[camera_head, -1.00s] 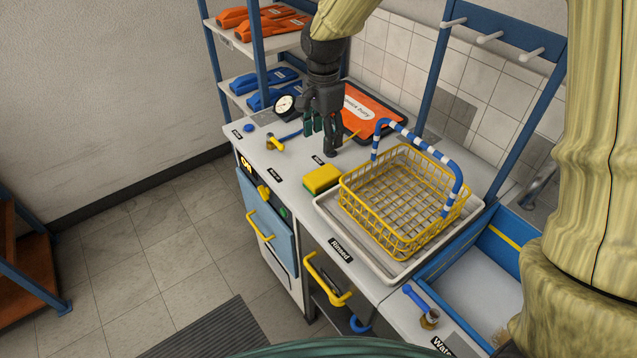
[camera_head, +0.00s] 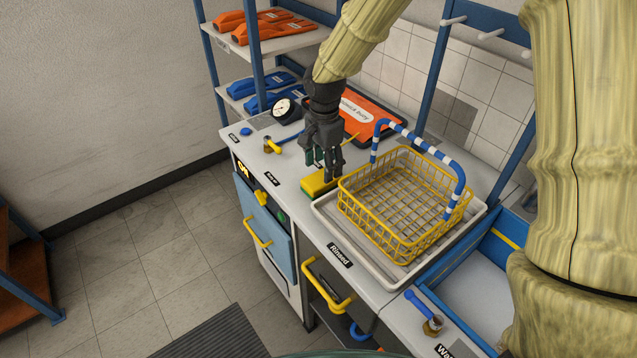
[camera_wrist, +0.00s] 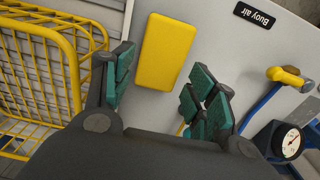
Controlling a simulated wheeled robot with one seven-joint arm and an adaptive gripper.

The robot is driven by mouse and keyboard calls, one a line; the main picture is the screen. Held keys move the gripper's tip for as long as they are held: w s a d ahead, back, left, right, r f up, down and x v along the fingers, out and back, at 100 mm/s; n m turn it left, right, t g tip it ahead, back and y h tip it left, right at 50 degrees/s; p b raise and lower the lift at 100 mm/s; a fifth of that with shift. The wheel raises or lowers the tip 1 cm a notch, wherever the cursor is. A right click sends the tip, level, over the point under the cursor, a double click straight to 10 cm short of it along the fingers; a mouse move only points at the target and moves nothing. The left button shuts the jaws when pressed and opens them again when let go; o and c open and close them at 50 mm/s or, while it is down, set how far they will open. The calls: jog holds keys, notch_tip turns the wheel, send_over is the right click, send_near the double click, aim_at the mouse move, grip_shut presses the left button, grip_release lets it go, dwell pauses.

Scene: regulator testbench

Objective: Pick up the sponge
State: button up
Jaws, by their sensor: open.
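The sponge (camera_head: 315,184) is yellow on top with a green layer below and lies on the white counter, left of the wire basket. In the wrist view the yellow sponge (camera_wrist: 160,52) lies flat, beyond the fingertips and between their two sides. My gripper (camera_head: 325,164) is just above the sponge in the head view and partly covers it. In the wrist view my gripper (camera_wrist: 160,88) is open, with green finger pads apart and nothing between them.
A yellow wire basket (camera_head: 400,245) with a blue-and-white handle stands in a white tray (camera_head: 345,246) close right of the sponge. A blue sink (camera_head: 480,275) is at right.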

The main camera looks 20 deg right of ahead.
aim_at(321, 178)
jog(key=shift+s+a+f+p, duration=0.15)
jog(key=shift+f+p, duration=0.1)
jog(key=shift+f, duration=0.6)
jog(key=shift+a+f+p, duration=0.1)
jog(key=shift+f+p, duration=0.1)
jog(key=shift+f, duration=0.65)
jog(key=shift+s+a+f+p, duration=0.15)
jog(key=shift+f+p, duration=0.1)
jog(key=shift+f, duration=0.6)
jog(key=shift+w, duration=0.1)
jog(key=c, duration=0.5)
